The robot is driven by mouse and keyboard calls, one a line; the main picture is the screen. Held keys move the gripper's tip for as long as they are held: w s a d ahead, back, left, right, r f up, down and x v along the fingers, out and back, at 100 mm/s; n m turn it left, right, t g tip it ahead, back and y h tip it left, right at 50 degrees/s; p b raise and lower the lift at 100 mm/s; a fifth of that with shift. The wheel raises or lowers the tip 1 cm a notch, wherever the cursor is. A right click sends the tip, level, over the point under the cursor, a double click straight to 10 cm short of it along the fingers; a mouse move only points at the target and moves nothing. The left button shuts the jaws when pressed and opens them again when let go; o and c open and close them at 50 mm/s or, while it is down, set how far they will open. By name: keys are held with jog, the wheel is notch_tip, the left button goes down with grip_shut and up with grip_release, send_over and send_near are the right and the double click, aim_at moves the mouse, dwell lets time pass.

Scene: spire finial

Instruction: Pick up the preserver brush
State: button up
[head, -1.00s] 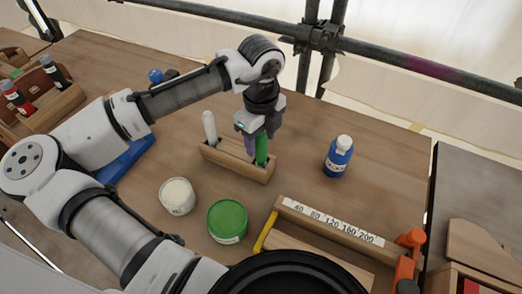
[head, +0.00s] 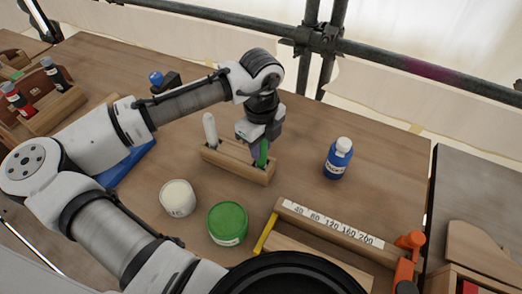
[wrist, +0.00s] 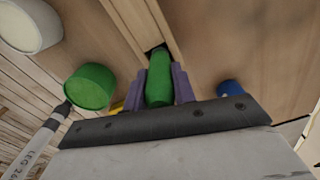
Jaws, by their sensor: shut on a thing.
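The green-handled brush (head: 263,153) stands upright in the right part of a wooden holder (head: 225,163). My gripper (head: 257,146) is over the holder and shut on the green handle. In the wrist view the green handle (wrist: 159,80) is between the two purple fingers, with its far end in a slot of the wooden holder (wrist: 132,22). The lower ends of both are hidden in the holder.
A white tin (head: 178,198) and a green tin (head: 228,223) stand in front of the holder. A blue bottle (head: 338,158) stands to the right. A numbered wooden rack (head: 330,222) is at the front right.

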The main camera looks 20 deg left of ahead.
jog(key=shift+r, duration=0.1)
notch_tip(320, 180, up, 20)
jog(key=b, duration=0.2)
jog(key=shift+s+a, duration=0.1)
dwell(0.7)
